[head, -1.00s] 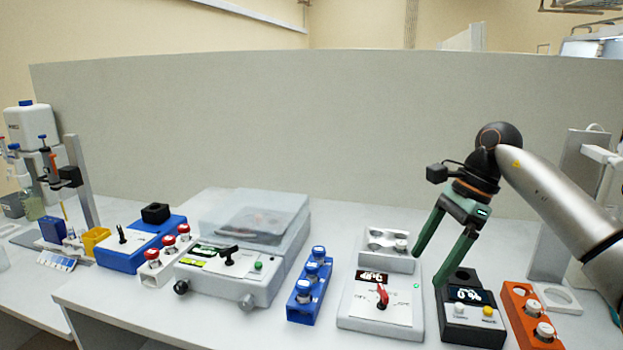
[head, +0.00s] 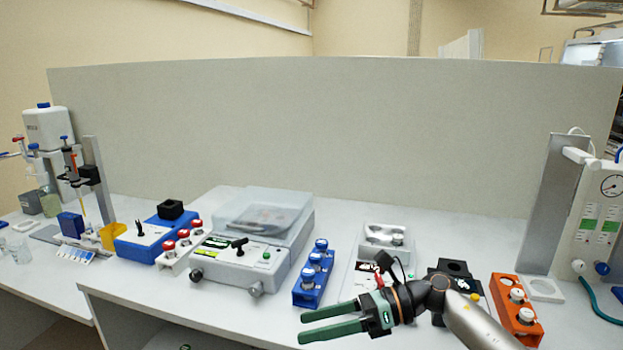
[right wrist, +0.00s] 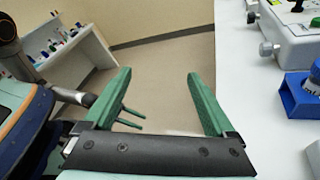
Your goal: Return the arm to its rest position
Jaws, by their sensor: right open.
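My right gripper (head: 302,328) has green fingers and is open and empty. In the head view it lies low at the front of the bench, its fingers pointing left. It covers part of the white hot-plate-like device (head: 362,284) and the black device (head: 452,268) behind it. My left gripper is not in the head view.
A blue rack of vials (head: 313,280) stands close behind my right fingers. An orange rack (head: 517,312) stands right of the arm. A grey balance-like device (head: 240,258) and a blue device (head: 150,240) stand further left. The floor (right wrist: 160,60) beside the bench looks clear.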

